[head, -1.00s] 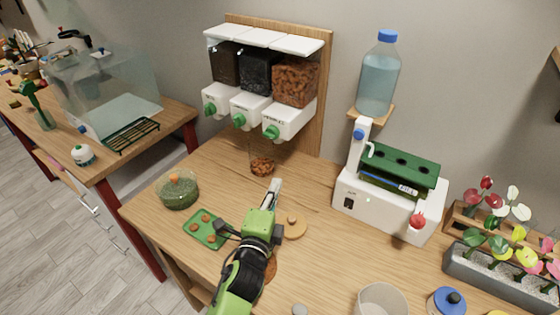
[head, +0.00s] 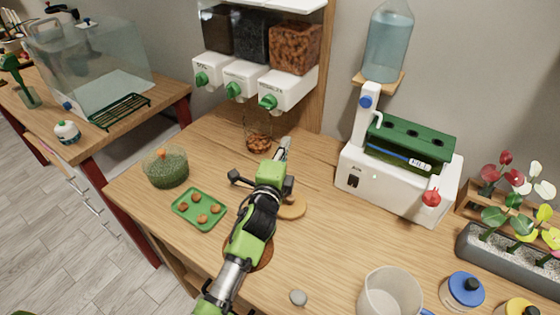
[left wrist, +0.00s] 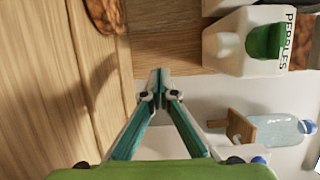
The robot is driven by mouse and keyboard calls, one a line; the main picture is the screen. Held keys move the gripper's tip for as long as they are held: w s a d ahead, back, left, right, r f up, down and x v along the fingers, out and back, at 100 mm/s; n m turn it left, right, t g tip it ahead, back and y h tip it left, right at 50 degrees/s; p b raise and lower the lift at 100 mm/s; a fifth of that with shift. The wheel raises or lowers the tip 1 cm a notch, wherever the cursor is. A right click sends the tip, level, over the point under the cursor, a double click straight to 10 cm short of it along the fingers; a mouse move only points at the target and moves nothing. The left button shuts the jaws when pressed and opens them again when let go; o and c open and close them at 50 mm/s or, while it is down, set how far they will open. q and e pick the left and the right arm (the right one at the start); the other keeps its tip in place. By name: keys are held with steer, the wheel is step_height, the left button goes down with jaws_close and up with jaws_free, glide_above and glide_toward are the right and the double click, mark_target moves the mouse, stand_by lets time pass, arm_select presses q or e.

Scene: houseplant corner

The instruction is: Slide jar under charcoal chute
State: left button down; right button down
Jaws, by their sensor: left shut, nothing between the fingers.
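A clear jar (head: 258,141) with brown pebbles in its bottom stands on the wooden counter below the dispensers, nearer the pebbles chute (head: 287,90) than the charcoal one. The charcoal chute (head: 243,79) is the middle white spout with a green knob, under a hopper of dark pieces. My left gripper (head: 284,148) is shut and empty, just right of the jar, with a small gap seeming to remain. In the left wrist view, the closed fingertips (left wrist: 158,88) point toward the wall side, and part of the jar (left wrist: 104,14) shows at the top left. My right gripper is out of view.
A white water unit (head: 395,185) stands at the right. The counter left of the jar is clear.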

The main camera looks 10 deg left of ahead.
mark_target(254, 136)
arm_select(q)
steer(key=shift+w+d+f, duration=0.1)
steer(key=shift+w, duration=0.9)
steer(key=a, duration=0.2)
steer(key=shift+w+a+r+p, duration=0.15)
steer(key=shift+a+r+p, duration=0.05)
steer(key=shift+a+p, duration=0.2)
steer(key=shift+w+a, duration=0.1)
steer(key=shift+a, duration=0.4)
steer(key=shift+f, duration=0.1)
steer(key=shift+w, duration=0.1)
steer(key=a, duration=0.2)
steer(key=w+a, duration=0.1)
steer(key=a+p, duration=0.1)
steer(key=a, duration=0.1)
steer(key=shift+w+a, duration=0.3)
steer(key=shift+d, duration=0.15)
